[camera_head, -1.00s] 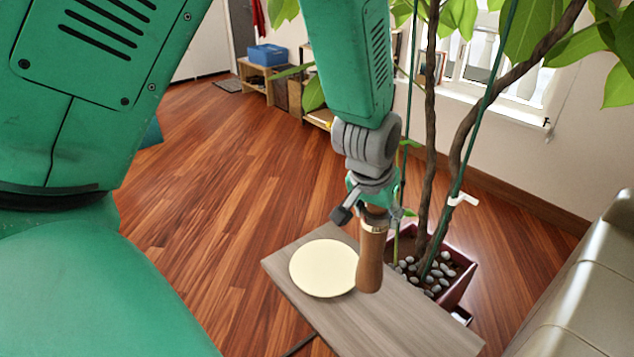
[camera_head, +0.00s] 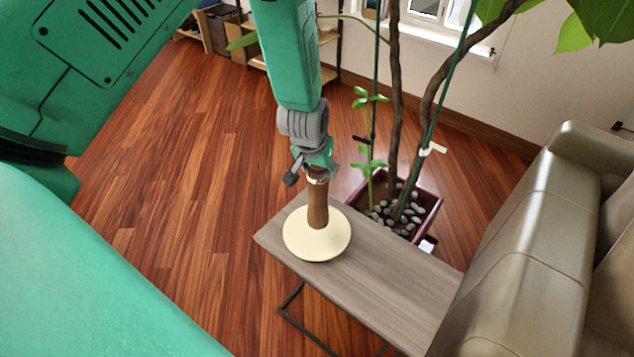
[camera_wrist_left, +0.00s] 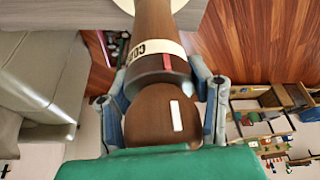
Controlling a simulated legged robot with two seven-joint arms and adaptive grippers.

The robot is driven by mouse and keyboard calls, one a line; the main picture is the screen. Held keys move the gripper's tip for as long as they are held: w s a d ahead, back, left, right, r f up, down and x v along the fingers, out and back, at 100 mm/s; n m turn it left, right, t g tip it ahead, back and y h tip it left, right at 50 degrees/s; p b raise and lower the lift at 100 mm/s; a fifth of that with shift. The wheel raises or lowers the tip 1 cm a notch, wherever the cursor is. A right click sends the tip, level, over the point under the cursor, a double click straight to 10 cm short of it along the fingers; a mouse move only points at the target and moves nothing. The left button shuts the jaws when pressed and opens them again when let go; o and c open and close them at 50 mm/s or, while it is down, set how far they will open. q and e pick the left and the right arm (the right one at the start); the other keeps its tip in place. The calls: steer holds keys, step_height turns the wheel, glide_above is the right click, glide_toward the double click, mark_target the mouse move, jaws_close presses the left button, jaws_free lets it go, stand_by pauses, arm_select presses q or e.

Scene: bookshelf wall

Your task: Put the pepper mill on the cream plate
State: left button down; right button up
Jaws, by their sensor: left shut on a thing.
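The brown wooden pepper mill (camera_head: 318,207) is upright in my left gripper (camera_head: 315,172). In the head view its lower end overlaps the cream plate (camera_head: 303,247); I cannot tell whether it touches. The plate lies near the left end of a grey wooden side table (camera_head: 390,275). In the left wrist view the mill (camera_wrist_left: 157,35) fills the middle, with the left gripper's fingers (camera_wrist_left: 165,95) closed on either side of its head. A small part of the plate (camera_wrist_left: 124,4) shows at the top edge there. My right gripper is out of view.
A potted plant (camera_head: 405,205) with thin trunks and pale stones stands just behind the table. A beige sofa (camera_head: 530,240) is close on the right. Open wood floor (camera_head: 180,200) lies to the left.

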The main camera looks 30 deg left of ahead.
mark_target(318, 198)
arm_select(q)
steer(key=f, duration=0.4)
steer(key=shift+a, duration=0.35)
steer(key=shift+a+f, duration=0.1)
steer(key=shift+f, duration=0.35)
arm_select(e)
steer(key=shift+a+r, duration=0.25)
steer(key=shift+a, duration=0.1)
arm_select(q)
steer(key=shift+d, duration=0.25)
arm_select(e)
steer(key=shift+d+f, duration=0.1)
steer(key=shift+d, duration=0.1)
arm_select(q)
steer(key=c, duration=0.8)
jaws_free()
steer(key=shift+d, duration=0.1)
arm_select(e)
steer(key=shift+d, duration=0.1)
arm_select(q)
steer(key=shift+o, duration=0.2)
